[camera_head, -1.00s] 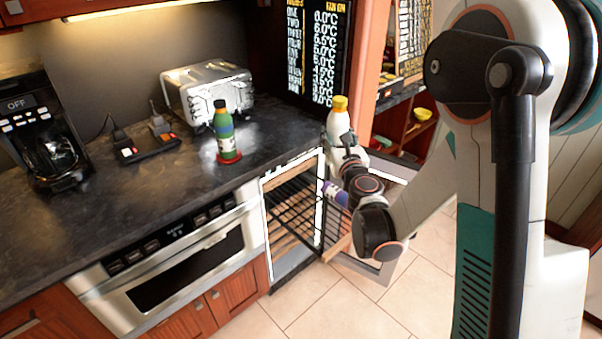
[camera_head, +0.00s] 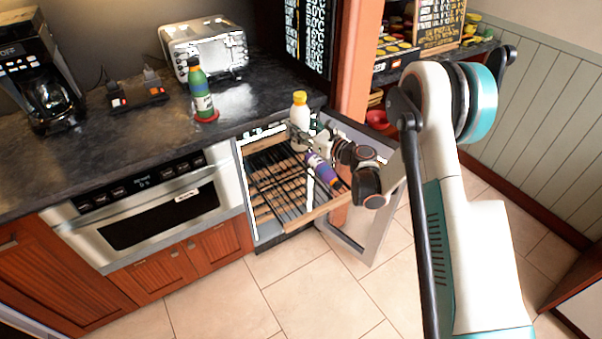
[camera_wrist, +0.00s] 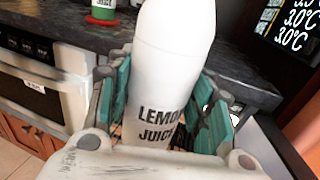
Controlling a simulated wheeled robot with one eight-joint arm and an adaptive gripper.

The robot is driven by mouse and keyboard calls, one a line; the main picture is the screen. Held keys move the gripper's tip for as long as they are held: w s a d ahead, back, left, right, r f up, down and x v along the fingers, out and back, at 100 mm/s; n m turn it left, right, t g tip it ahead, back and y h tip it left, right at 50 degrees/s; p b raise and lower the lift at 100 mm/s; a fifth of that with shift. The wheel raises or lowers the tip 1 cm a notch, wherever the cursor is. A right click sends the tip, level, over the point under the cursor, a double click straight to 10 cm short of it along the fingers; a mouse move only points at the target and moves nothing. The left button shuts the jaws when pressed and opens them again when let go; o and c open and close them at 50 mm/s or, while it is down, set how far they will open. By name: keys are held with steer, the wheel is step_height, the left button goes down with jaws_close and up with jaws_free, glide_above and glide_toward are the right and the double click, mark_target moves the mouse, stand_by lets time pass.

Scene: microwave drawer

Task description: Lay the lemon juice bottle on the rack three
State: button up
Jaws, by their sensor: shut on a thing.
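The lemon juice bottle (camera_head: 299,115), white with a yellow cap, stands upright in my gripper (camera_head: 302,138) near the counter's right end, in front of the open cooler. In the wrist view the bottle (camera_wrist: 172,65) fills the middle with its "LEMON JUICE" label, and the teal fingers of my gripper (camera_wrist: 163,108) close on both sides of it. A black wire rack (camera_head: 282,191) with a wooden front juts out of the cooler below. Which rack is number three cannot be read. A purple bottle (camera_head: 324,171) lies at the rack's right side, partly behind my arm.
The cooler's glass door (camera_head: 362,232) stands open at the right, near my arm. A green bottle (camera_head: 201,92) on a red coaster, a toaster (camera_head: 205,50) and a coffee maker (camera_head: 42,85) stand on the dark counter (camera_head: 120,130). The tiled floor in front is clear.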

step_height(320, 180, down, 20)
steer(key=b, duration=0.6)
steer(key=shift+r, duration=0.25)
steer(key=shift+f, duration=0.15)
steer(key=o, duration=1.5)
